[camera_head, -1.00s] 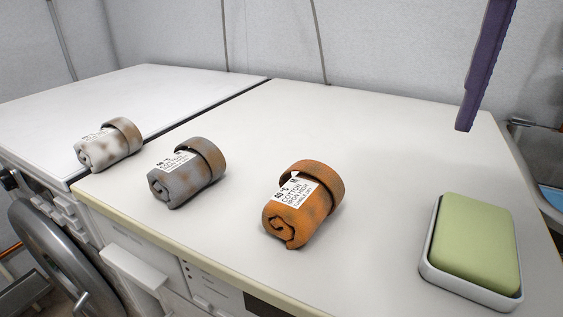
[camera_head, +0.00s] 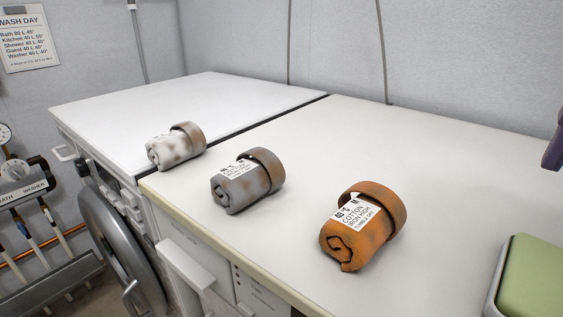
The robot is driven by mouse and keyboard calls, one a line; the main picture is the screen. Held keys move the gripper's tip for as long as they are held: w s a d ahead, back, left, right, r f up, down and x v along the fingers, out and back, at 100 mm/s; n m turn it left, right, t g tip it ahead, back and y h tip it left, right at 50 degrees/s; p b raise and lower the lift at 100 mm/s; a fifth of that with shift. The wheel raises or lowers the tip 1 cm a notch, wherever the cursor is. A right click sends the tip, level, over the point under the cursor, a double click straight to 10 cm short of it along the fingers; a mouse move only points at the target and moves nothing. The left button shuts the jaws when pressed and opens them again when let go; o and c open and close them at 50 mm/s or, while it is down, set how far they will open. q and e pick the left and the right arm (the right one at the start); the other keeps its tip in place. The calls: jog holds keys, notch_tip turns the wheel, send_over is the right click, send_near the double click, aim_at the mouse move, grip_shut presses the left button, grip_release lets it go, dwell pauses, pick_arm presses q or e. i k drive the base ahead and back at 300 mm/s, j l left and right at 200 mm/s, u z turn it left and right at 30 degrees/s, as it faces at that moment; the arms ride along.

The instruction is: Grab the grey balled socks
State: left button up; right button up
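The grey balled socks (camera_head: 236,192) lie on the white top near its front edge, in the middle of a row of three rolls. They have brownish blotches, a brown-grey cuff band and a white printed label. Nothing touches them. A small purple piece (camera_head: 553,151), which looks like part of my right gripper, shows at the right edge, well away from the grey socks. Its fingertips cannot be made out. My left gripper is out of view.
Orange balled socks (camera_head: 351,237) lie to the right of the grey ones, and white blotched socks (camera_head: 172,150) to the left. A green pad in a pale tray (camera_head: 497,285) is at the lower right. The top behind the row is clear.

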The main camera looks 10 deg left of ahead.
aim_at(240, 184)
jog(key=i+j, duration=0.15)
jog(key=j, duration=0.2)
jog(key=i+j, duration=0.15)
jog(key=j, duration=0.25)
jog(key=i+j, duration=0.15)
jog(key=j, duration=0.2)
jog(key=i+j, duration=0.1)
jog(key=j, duration=0.25)
